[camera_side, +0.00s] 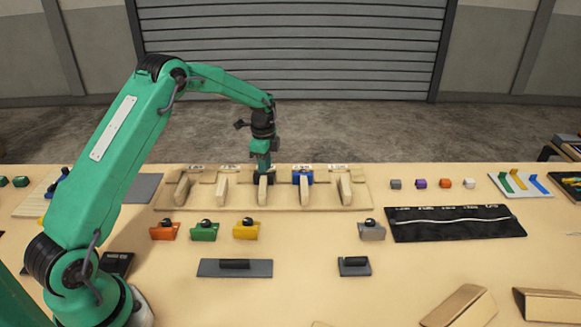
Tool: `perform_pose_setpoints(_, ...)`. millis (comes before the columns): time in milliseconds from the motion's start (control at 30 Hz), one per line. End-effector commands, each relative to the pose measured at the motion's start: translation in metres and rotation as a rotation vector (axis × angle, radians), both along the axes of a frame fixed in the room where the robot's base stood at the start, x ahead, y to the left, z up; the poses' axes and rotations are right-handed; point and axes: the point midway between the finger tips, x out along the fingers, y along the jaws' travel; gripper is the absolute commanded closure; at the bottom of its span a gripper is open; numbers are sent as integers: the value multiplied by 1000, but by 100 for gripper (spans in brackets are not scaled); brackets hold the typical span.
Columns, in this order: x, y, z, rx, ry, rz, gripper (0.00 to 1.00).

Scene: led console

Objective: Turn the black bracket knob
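A dark, apparently black bracket (271,179) sits at the middle wooden post of the wooden rack (335,203). My gripper (262,171) points straight down right over this bracket and covers its knob. Its fingertips are at or very near the bracket. The fingers are too small and too merged with the dark part to show whether they are open or closed on the knob. The other posts of the rack stand on both sides, with a blue bracket (303,177) at the post just right of my gripper.
Orange (163,232), green (204,231), yellow (246,229) and grey (371,231) brackets with black knobs stand in front of the rack. A black mat with a pale cable (455,222) and several small cubes (419,184) lie right. The table between the yellow and grey brackets is clear.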

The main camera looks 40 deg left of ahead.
Motion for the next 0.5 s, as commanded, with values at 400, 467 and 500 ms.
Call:
perform_pose_setpoints(400,0,1,20,0,-1,1,68)
perform_pose_setpoints(467,0,1,27,0,-1,1,68)
perform_pose_setpoints(500,0,1,33,1,-3,1,68)
